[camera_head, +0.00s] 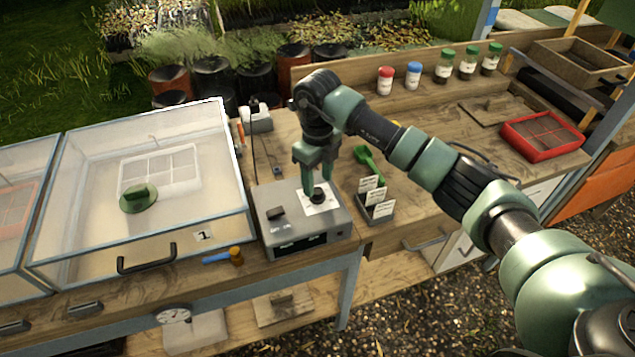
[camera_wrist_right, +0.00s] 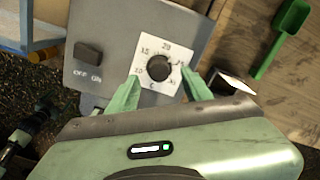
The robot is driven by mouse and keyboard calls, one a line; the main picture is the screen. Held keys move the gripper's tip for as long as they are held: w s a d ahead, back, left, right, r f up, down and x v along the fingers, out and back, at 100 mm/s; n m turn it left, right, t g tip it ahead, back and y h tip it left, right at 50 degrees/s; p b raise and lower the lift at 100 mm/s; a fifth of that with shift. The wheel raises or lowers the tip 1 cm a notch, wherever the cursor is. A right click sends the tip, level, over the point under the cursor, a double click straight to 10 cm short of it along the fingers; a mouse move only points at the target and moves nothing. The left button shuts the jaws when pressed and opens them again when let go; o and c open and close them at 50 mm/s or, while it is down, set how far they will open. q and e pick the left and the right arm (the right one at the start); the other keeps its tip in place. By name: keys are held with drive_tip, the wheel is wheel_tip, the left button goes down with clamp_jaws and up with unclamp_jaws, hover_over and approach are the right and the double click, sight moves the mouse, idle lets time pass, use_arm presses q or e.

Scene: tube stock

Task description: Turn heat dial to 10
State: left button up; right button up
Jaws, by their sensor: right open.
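The heat dial (camera_head: 318,195) is a black round knob on a white scale plate on top of a grey control box (camera_head: 276,236). My right gripper (camera_head: 316,184) points down over the dial, open, with green fingers on either side of it. In the right wrist view the dial (camera_wrist_right: 159,68) sits just beyond and between the fingertips of my right gripper (camera_wrist_right: 160,88), with gaps on both sides. Numbers including 15 and 20 show around the knob; which one it points to is unclear. My left gripper is not in view.
A black OFF/ON switch (camera_wrist_right: 88,52) is left of the dial on the box. A clear-lidded propagator (camera_head: 90,240) stands to the left. A label holder (camera_head: 376,206) and green scoop (camera_head: 368,160) are close on the right. A blue-handled tool (camera_head: 217,258) lies in front.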

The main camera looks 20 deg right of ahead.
sight(318, 194)
drive_tip(key=shift+f, duration=1.4)
